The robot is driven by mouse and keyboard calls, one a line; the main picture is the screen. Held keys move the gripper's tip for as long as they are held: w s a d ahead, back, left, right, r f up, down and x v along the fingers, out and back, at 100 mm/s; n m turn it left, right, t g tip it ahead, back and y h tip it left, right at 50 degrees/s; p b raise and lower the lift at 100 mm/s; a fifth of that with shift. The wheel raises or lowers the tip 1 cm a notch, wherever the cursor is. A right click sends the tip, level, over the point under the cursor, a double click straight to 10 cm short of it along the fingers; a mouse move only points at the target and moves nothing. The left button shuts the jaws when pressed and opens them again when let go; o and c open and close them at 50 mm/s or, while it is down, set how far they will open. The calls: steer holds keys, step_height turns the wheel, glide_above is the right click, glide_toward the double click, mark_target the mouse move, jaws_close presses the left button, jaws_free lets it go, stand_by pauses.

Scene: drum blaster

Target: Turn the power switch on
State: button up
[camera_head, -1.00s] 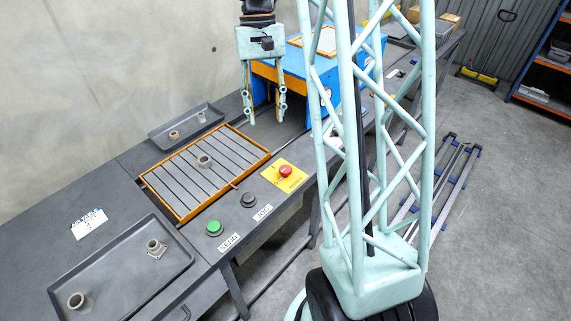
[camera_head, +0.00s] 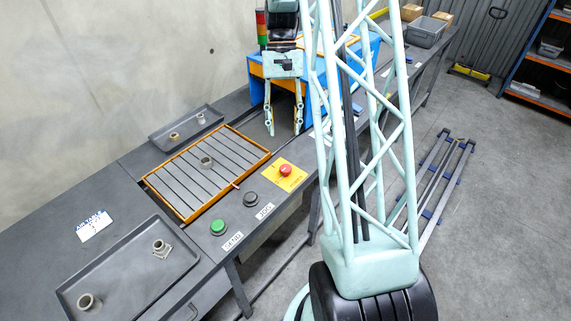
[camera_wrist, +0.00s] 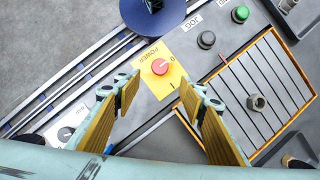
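The power switch is a round red knob (camera_head: 285,170) on a yellow plate (camera_head: 297,181) at the bench's front edge. In the wrist view the red knob (camera_wrist: 160,67) sits on the yellow plate (camera_wrist: 178,45), which reads POWER with a 0 and an I. My gripper (camera_head: 284,132) is open and empty, pointing down above the bench, behind the switch in the head view. In the wrist view my gripper (camera_wrist: 159,91) has its yellow-padded fingers apart, with the knob between and just beyond their tips. Nothing touches the knob. Its exact rotation is unclear.
A black button (camera_head: 250,199) and a green button (camera_head: 218,228) stand on the same bench. An orange-framed slatted bed (camera_head: 180,207) holds one fitting. Dark trays (camera_head: 80,276) with fittings lie left and behind. A blue machine (camera_head: 318,84) stands behind my gripper.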

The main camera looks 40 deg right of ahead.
mark_target(286, 168)
steer(key=shift+f, duration=0.15)
steer(key=shift+b+x, duration=1.25)
steer(key=shift+x, duration=5.55)
steer(key=shift+w, duration=0.1)
steer(key=shift+c, duration=0.7)
steer(key=c, duration=0.7)
